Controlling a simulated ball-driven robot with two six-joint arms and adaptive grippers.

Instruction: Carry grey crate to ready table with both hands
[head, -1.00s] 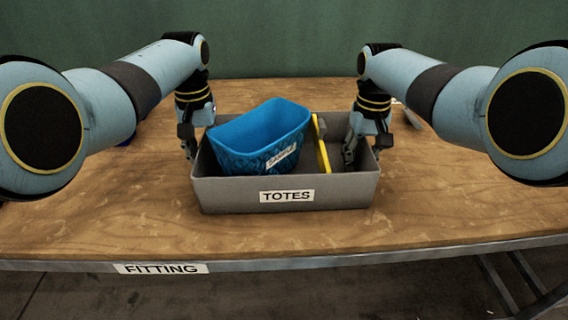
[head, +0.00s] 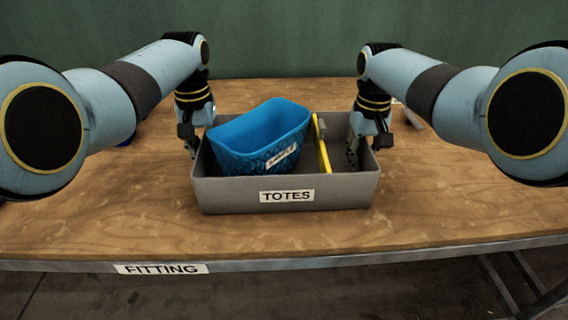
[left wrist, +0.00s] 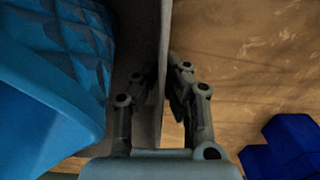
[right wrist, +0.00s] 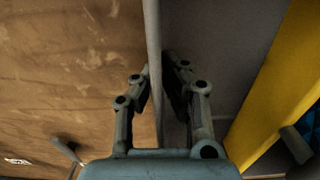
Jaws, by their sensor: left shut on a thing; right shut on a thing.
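The grey crate (head: 230,193), labelled TOTES, sits on the wooden table (head: 130,215), whose front edge is labelled FITTING. My left gripper (head: 192,147) is shut on the crate's left wall, one finger on each side; the wall shows between the fingers in the left wrist view (left wrist: 158,75). My right gripper (head: 360,148) is shut on the right wall, which shows between its fingers in the right wrist view (right wrist: 154,60). Inside the crate lie a tilted blue bin (head: 245,150), labelled SAMPLE, and a yellow bar-like thing (head: 322,150). No table marked as ready shows.
A dark blue object (left wrist: 285,148) lies on the table outside the crate's left wall. A pale thing (head: 412,117) lies partly hidden behind my right arm. The table is bare in front of the crate. A green wall (head: 285,40) stands behind.

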